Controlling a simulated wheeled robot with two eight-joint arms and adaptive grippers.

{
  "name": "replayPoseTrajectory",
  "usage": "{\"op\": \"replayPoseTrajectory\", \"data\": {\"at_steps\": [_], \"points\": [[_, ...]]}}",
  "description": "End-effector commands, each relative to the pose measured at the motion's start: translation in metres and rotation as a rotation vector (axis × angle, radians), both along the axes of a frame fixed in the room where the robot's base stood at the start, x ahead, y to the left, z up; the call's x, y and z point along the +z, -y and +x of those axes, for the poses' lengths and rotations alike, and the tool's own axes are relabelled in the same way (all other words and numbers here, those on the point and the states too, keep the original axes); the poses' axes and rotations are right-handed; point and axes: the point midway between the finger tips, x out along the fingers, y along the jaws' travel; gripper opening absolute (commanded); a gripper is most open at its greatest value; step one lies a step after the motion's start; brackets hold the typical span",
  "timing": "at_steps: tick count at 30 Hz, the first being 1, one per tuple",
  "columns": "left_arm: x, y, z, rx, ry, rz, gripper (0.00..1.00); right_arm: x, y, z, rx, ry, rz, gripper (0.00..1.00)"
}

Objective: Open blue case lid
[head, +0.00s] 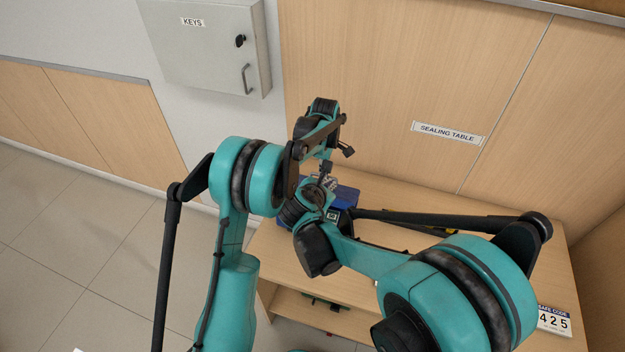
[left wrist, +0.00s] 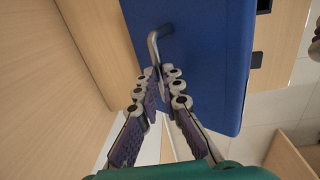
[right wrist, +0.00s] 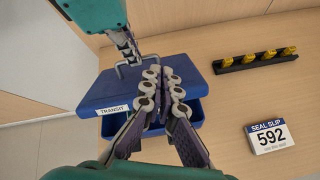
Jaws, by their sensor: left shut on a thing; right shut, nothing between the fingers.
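The blue case (head: 345,197) stands on the wooden table, partly hidden by my arms in the head view. In the right wrist view its lid (right wrist: 200,75) has a metal handle on top, and a white TRANSIT label (right wrist: 112,110) is at the front. A dark gap shows below the lid's front edge, above the case body. My left gripper (left wrist: 158,76) is shut on the metal handle (left wrist: 153,42). My right gripper (right wrist: 162,72) is shut and empty, its fingertips in front of the lid in the picture; I cannot tell whether they touch it.
A black strip with several yellow pieces (right wrist: 256,58) and a SEAL SLIP 592 card (right wrist: 270,136) lie right of the case. A number card (head: 553,320) lies at the table's right. A grey KEYS cabinet (head: 205,50) hangs on the wall. Bare table surrounds the card.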

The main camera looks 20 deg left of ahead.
Motion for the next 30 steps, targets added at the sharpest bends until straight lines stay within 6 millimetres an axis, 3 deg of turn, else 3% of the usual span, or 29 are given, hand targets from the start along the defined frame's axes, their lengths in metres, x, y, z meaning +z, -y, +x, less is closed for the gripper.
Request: {"op": "replayPoseTrajectory", "data": {"at_steps": [1,3,9,14,24,30], "points": [[-0.002,0.001,0.001,-0.001,0.002,-0.002,0.00,-0.010,-0.021,-0.001,0.063,0.014,-0.067,0.00],[-0.002,0.001,0.001,-0.001,0.002,-0.002,0.00,-0.019,-0.040,-0.003,0.135,0.033,-0.153,0.00],[-0.002,0.001,0.001,-0.001,0.002,-0.001,0.00,-0.035,-0.071,-0.008,0.247,0.068,-0.297,0.00],[-0.001,0.000,0.001,-0.001,0.002,-0.001,0.00,-0.043,-0.075,0.001,0.263,0.073,-0.321,0.00],[-0.001,0.000,0.001,0.000,0.002,-0.001,0.00,-0.073,-0.071,0.053,0.260,0.073,-0.319,0.00],[-0.001,0.000,0.001,0.000,0.002,-0.001,0.00,-0.085,-0.070,0.072,0.261,0.072,-0.318,0.00]]}}
